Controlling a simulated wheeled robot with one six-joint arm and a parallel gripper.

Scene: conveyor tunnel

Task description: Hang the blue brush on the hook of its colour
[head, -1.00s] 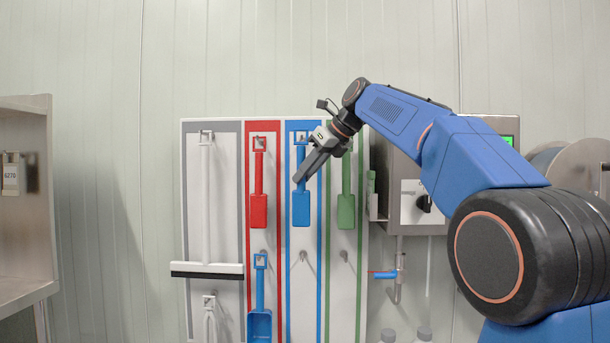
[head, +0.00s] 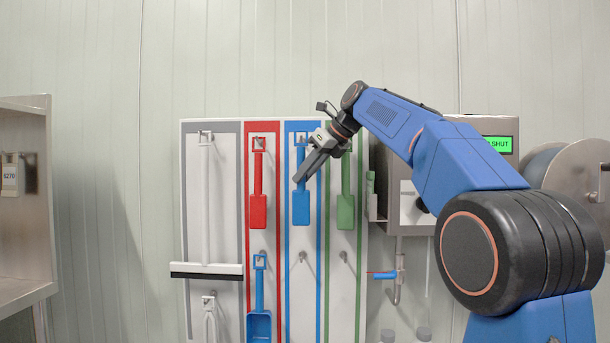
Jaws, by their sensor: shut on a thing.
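The blue brush (head: 301,207) is upright in front of the blue-edged strip (head: 303,310) of the wall board, its flat end down. Its square loop (head: 301,140) is at the height of the upper hook there; I cannot tell whether the hook passes through it. My gripper (head: 298,180) reaches down-left from the right and is shut on the brush's handle, hiding part of it. An empty lower hook (head: 303,257) is on the same strip.
A red tool (head: 259,208) and a blue scoop (head: 260,325) hang on the red strip. A green tool (head: 346,210) hangs close to my gripper. A white squeegee (head: 206,268) hangs left. A steel cabinet (head: 500,140) and reel (head: 570,185) stand right.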

